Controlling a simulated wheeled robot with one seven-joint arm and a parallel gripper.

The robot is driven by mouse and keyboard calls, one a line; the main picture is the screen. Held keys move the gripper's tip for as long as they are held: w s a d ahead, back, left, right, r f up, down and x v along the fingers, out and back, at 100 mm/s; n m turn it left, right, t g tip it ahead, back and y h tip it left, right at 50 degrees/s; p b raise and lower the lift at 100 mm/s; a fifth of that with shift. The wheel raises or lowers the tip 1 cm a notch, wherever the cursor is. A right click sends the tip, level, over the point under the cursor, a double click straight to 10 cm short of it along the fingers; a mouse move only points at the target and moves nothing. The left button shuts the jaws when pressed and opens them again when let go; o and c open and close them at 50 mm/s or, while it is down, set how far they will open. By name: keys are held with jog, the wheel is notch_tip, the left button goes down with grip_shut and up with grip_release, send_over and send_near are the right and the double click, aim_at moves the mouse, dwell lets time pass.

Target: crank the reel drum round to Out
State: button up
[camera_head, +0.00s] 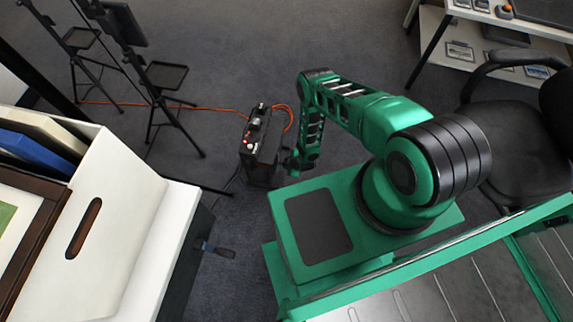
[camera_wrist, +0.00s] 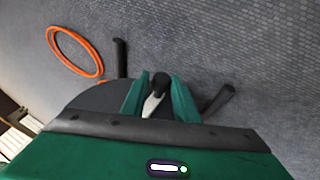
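The reel (camera_head: 262,140) is a dark box-shaped unit on the carpet in the middle of the head view, with an orange cable beside it. In the wrist view, a black knob (camera_wrist: 160,82) with a pale part below it lies between the two green fingers of my gripper (camera_wrist: 160,92). The fingers stand apart on either side of the knob. Whether they press on it is not clear. In the head view my gripper (camera_head: 294,163) is low at the reel's right side. The Out mark cannot be read in either view.
An orange cable loop (camera_wrist: 75,52) lies left of the gripper in the wrist view. Black stands (camera_head: 165,78) stand at upper left. A white box (camera_head: 115,215) is at left, a black chair (camera_head: 510,130) at right.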

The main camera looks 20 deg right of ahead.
jog(key=shift+o, duration=1)
jog(key=shift+d, duration=0.1)
jog(key=shift+r, duration=0.1)
jog(key=v, duration=1)
jog(key=shift+s+r, duration=0.2)
jog(key=shift+w, duration=0.1)
jog(key=w+f, duration=0.1)
jog(key=f, duration=0.2)
jog(key=w+a+f+m+g+y, duration=0.1)
jog(key=w+f, duration=0.1)
jog(key=f, duration=0.1)
jog(key=w+f+m+g, duration=0.1)
jog(key=w+f, duration=0.1)
jog(key=f, duration=0.1)
jog(key=shift+a+f+y, duration=0.15)
jog(key=shift+a+y, duration=0.15)
